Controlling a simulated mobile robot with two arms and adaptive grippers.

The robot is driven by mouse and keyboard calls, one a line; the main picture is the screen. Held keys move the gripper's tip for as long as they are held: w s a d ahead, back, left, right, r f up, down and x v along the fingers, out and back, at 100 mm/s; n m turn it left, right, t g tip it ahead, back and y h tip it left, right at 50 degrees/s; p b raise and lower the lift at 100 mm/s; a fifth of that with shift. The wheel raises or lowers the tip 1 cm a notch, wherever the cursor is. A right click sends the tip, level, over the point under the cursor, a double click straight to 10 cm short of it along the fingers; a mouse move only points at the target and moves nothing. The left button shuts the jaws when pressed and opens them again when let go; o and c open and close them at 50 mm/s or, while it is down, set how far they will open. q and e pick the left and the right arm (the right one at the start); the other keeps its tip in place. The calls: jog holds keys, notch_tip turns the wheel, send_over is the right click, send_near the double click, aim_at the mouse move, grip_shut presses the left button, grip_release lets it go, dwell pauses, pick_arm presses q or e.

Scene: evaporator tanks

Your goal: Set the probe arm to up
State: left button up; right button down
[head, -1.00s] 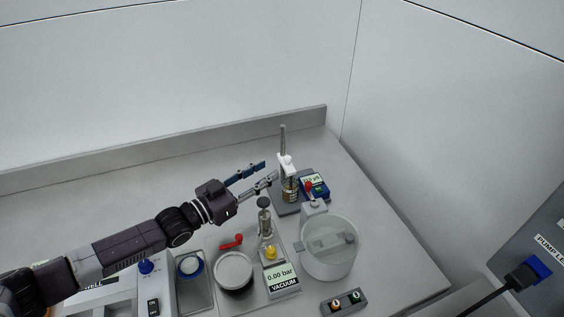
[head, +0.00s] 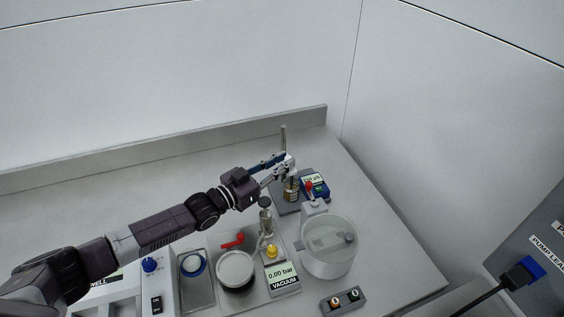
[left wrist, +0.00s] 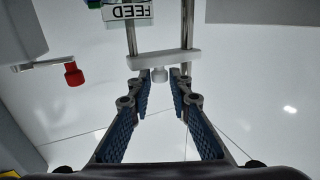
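The probe arm (left wrist: 165,60) is a white bar on a vertical metal post, and a small white knob (left wrist: 159,75) projects from it toward me. In the head view the post (head: 283,135) rises above my left gripper (head: 280,166), which partly hides the probe arm. My left gripper, also in the left wrist view (left wrist: 160,84), has its two blue-padded fingers apart. The knob shows between the fingertips, with gaps on both sides. A small jar (head: 291,188) stands below the arm. My right gripper is not in view.
A blue meter box (head: 315,187) stands right of the jar. A clear-lidded tank (head: 327,257), a vacuum display (head: 282,278) and a red lever (head: 233,240) are nearer. The counter behind is bare.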

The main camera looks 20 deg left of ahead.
pick_arm(q)
grip_shut()
jog(key=shift+r, duration=0.1)
notch_tip(320, 180, up, 8)
jog(key=p, duration=0.5)
jog(key=shift+w, duration=0.1)
jog(key=shift+o, duration=2.2)
grip_release()
jog(key=shift+o, duration=0.5)
jog(key=shift+f, duration=0.2)
